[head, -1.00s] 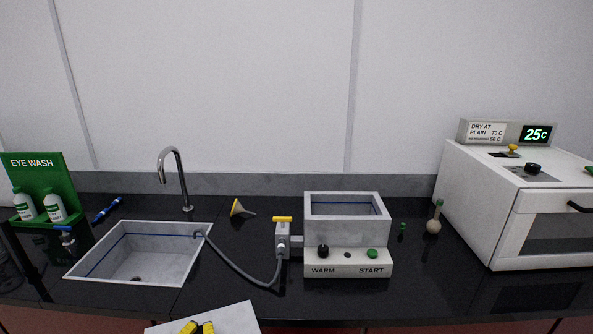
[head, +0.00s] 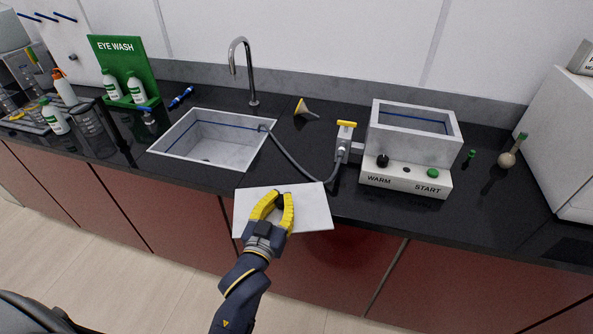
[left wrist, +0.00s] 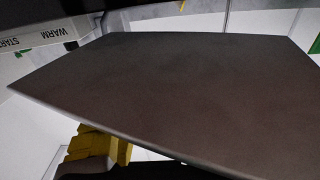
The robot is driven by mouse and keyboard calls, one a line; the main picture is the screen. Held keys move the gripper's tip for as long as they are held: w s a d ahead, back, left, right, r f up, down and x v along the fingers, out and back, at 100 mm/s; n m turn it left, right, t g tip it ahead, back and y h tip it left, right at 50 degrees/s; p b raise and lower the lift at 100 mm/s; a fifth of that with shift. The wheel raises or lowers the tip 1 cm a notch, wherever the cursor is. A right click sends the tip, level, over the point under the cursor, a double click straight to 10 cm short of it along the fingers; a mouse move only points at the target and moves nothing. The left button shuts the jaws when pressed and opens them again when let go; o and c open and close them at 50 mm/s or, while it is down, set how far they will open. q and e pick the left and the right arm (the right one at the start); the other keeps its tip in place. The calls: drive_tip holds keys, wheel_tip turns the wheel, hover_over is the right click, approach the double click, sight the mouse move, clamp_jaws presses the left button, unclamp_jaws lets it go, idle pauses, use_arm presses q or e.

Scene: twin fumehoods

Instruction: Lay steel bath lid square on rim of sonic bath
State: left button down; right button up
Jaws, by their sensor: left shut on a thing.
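The steel bath lid (head: 312,207) is a flat pale grey plate in the head view, in front of the counter's front edge. My left gripper (head: 272,203) is shut on the lid, with its yellow fingers over the plate. In the left wrist view the lid (left wrist: 180,85) shows as a large dark sheet filling the middle, with a yellow finger (left wrist: 95,145) at its lower edge. The sonic bath (head: 414,145) stands on the counter to the right of the lid, open at the top, with a blue line inside. My right gripper is not in view.
A grey hose (head: 295,165) runs from a yellow-handled valve (head: 346,128) to the sink (head: 170,145). A funnel (head: 304,108) lies behind the hose. A tall tap (head: 235,60) rises behind the sink. A small flask (head: 508,158) stands right of the bath.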

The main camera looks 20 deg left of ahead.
sight(283, 205)
use_arm(q)
drive_tip(key=w, duration=1.3)
drive_tip(key=shift+d, duration=0.1)
drive_tip(key=shift+f, duration=1.75)
drive_tip(key=c, duration=1.5)
unclamp_jaws()
drive_tip(key=shift+f, duration=0.15)
drive_tip(key=s, duration=1.1)
drive_tip(key=shift+s, duration=0.1)
drive_tip(key=o, duration=0.5)
drive_tip(key=shift+s, duration=0.35)
drive_tip(key=shift+c, duration=0.2)
